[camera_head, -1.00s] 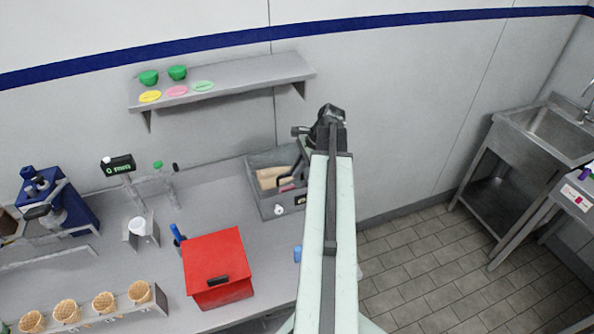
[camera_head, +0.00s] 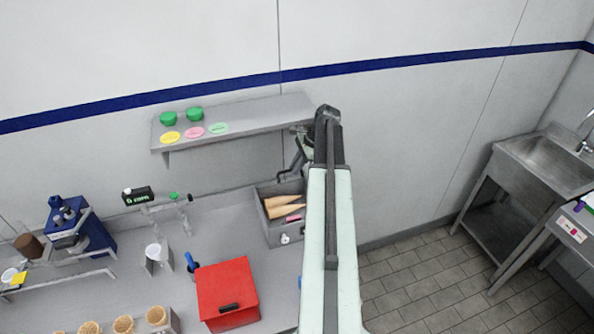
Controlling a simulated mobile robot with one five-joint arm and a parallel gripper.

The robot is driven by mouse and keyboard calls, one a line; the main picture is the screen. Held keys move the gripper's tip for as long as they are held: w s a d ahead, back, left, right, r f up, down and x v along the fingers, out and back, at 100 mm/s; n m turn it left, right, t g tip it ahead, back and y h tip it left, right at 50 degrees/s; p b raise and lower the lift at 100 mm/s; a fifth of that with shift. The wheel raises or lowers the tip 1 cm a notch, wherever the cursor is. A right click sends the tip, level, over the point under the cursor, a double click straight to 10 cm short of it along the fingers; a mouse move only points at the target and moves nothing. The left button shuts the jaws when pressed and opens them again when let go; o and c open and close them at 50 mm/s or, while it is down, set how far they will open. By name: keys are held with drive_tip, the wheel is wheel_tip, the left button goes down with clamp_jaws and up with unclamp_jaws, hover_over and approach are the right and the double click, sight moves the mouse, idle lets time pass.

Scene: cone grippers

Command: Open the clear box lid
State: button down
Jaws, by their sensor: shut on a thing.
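A grey box (camera_head: 272,238) stands at the back right of the counter, with tan cones (camera_head: 283,206) and a pink item (camera_head: 293,218) inside. A small white knob (camera_head: 285,239) is on its front. The clear lid is hard to make out; its edges and exact angle cannot be told. The cones show plainly from above. My arm reaches up from the bottom of the picture, and my gripper (camera_head: 296,160) hangs at its far end, above the back of the box. It is small and partly hidden, and it is shut on the lid.
A red box (camera_head: 228,290) with a black handle stands at the counter's front. A wall shelf (camera_head: 240,118) with green cups and coloured discs is close behind my gripper. A blue machine (camera_head: 75,228) and waffle cups (camera_head: 123,324) are at left. A sink (camera_head: 550,160) stands far right.

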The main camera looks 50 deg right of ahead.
drive_tip(key=shift+w+d, duration=0.1)
drive_tip(key=shift+d, duration=0.05)
drive_tip(key=c, duration=1.7)
unclamp_jaws()
drive_tip(key=shift+f, duration=0.1)
drive_tip(key=shift+o, duration=1.1)
drive_tip(key=shift+w+d+f, duration=0.1)
drive_tip(key=shift+w+f, duration=0.05)
drive_tip(key=shift+w, duration=0.1)
drive_tip(key=shift+s, duration=0.2)
